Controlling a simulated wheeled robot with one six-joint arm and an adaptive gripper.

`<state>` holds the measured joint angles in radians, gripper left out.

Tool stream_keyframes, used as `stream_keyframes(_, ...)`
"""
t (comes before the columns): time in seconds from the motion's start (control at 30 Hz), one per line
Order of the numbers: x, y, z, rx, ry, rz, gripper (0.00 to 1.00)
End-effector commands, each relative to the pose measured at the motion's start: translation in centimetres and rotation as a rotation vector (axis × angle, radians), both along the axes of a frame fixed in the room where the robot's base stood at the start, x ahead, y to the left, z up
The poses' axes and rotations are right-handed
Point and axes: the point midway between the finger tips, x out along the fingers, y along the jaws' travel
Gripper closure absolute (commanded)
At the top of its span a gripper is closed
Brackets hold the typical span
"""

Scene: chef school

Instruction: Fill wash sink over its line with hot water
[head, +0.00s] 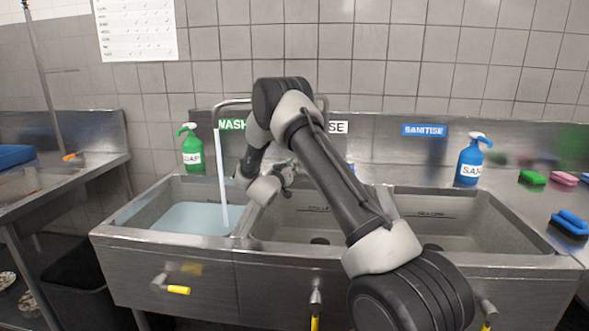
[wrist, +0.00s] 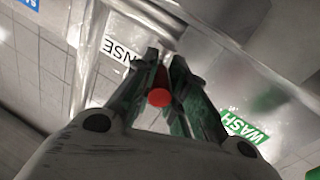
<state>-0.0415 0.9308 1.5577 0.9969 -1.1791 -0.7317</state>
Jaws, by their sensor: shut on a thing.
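The wash sink (head: 150,204) is the left basin, under the green WASH label (head: 232,124), which also shows in the wrist view (wrist: 244,131). Pale blue water (head: 195,218) covers its bottom. A stream (head: 222,165) falls from the spout (head: 218,112) into it. I cannot make out its fill line. My gripper (head: 286,178) is near the back wall behind the basins, partly hidden by my arm. In the wrist view my gripper (wrist: 160,80) is shut on a red-ended tap handle (wrist: 159,97).
The rinse basin (head: 300,240) and sanitise basin (head: 490,235) show no water. Yellow-handled levers are below; the wash one (head: 178,290) points sideways. A green soap bottle (head: 192,152) and blue sanitiser bottle (head: 470,160) stand on the ledge. Brushes (head: 570,222) lie right.

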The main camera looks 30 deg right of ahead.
Motion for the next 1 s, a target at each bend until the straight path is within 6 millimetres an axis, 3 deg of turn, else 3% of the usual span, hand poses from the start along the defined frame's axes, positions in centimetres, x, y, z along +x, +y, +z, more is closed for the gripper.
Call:
stream_keyframes(0.17, 0.5, 0.3, 0.1, 0.001, -0.002, -0.090, 1.00)
stream_keyframes(0.47, 0.5, 0.4, 0.0, 0.002, 0.001, -0.098, 1.00)
stream_keyframes(0.5, 0.5, 0.4, 0.0, 0.002, 0.001, -0.098, 0.81)
stream_keyframes(0.6, 0.5, 0.4, 0.0, 0.002, 0.001, -0.097, 0.66)
stream_keyframes(0.77, 0.2, 0.9, 0.0, 0.001, 0.002, -0.095, 0.62)
stream_keyframes(1.0, -2.1, 4.2, 0.0, 0.001, 0.002, -0.095, 0.62)
